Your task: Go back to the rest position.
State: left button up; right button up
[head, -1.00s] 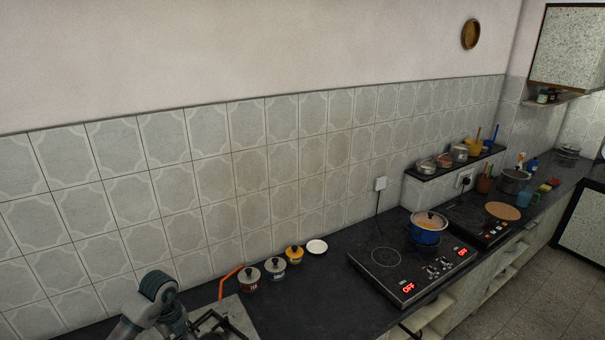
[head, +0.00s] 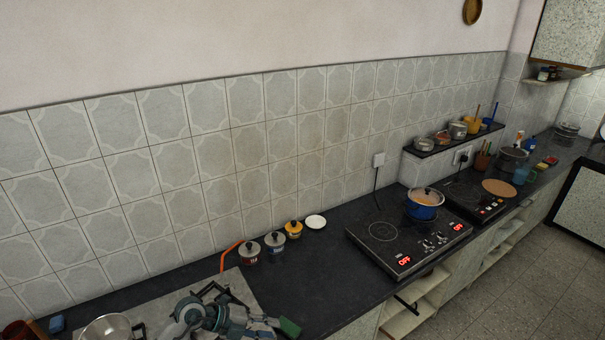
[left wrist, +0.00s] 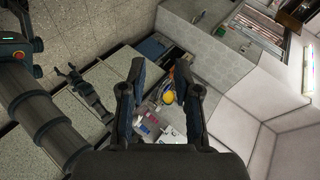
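My left arm lies low along the bottom edge of the head view, over the near counter. My left gripper (left wrist: 163,88) shows clearly in the left wrist view. Its two dark fingers stand apart with nothing held between them. In the head view the gripper end is crowded against the bottom edge and hard to make out. A green piece (head: 290,327) shows beside it; I cannot tell what it is. A thick dark arm link of mine crosses the left side of the wrist view.
A shiny metal vessel (head: 106,328) stands at the lower left. A blue pot (head: 424,204) stands on the cooktop (head: 385,250). The counter (head: 310,272) between jars and cooktop is clear.

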pick_arm(q)
jog(key=s+d+r+n+t+h, duration=0.1)
jog(key=d+r+n+t+h, duration=0.4)
jog(key=r+t+h, duration=0.4)
jog(key=w+a+f+n+t+y, duration=0.1)
jog(key=a+f+n+t+y, duration=0.3)
jog(key=a+n+t+y, duration=0.8)
jog(key=s+a+f+n+g+y, duration=0.3)
jog(key=f+n+g+y, duration=0.1)
jog(key=f+n+y, duration=0.15)
jog(key=s+a+f+n+g+y, duration=0.2)
jog(key=a+f+n+g+y, duration=0.15)
jog(key=f+n, duration=0.2)
jog(key=s+d+f+g, duration=0.1)
jog(key=s+f+g, duration=0.55)
jog(key=s, duration=0.45)
jog(key=s+d+f+g, duration=0.1)
jog(key=s+f+g, duration=0.6)
jog(key=s, duration=0.5)
notch_tip(320, 180, down, 26)
jog(key=s+a+f+g+b, duration=0.1)
jog(key=s+a+f, duration=0.2)
jog(key=s+f, duration=1.5)
jog(key=shift+s+a+f+h, duration=0.2)
jog(key=shift+s+f+h, duration=0.05)
jog(key=shift+s+h, duration=0.1)
